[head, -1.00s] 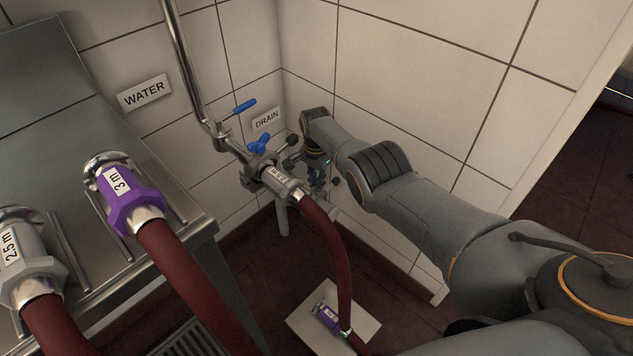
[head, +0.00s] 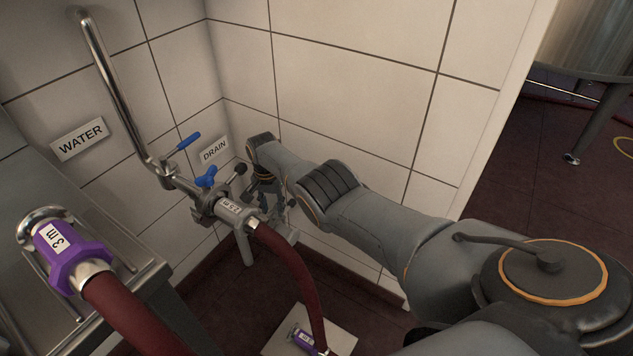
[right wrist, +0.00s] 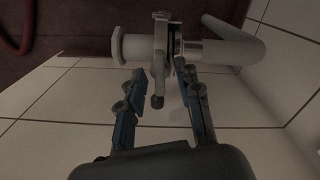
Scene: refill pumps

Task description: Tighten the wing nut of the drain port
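The drain port is the steel pipe end under the "DRAIN" sign (head: 215,149). In the right wrist view a dark-tipped stem, apparently the clamp's wing nut (right wrist: 157,101), hangs from the clamp. My right gripper (right wrist: 161,76) is open, one finger on each side of the stem, with gaps visible. In the head view the right gripper (head: 265,188) is partly hidden beside the port. My left gripper is not in view.
A blue lever (head: 188,141) and a blue butterfly handle (head: 205,178) sit on the pipework by the port. A purple 3 m coupling (head: 65,252) lies on the steel bench at left. Tiled walls close in behind my right arm.

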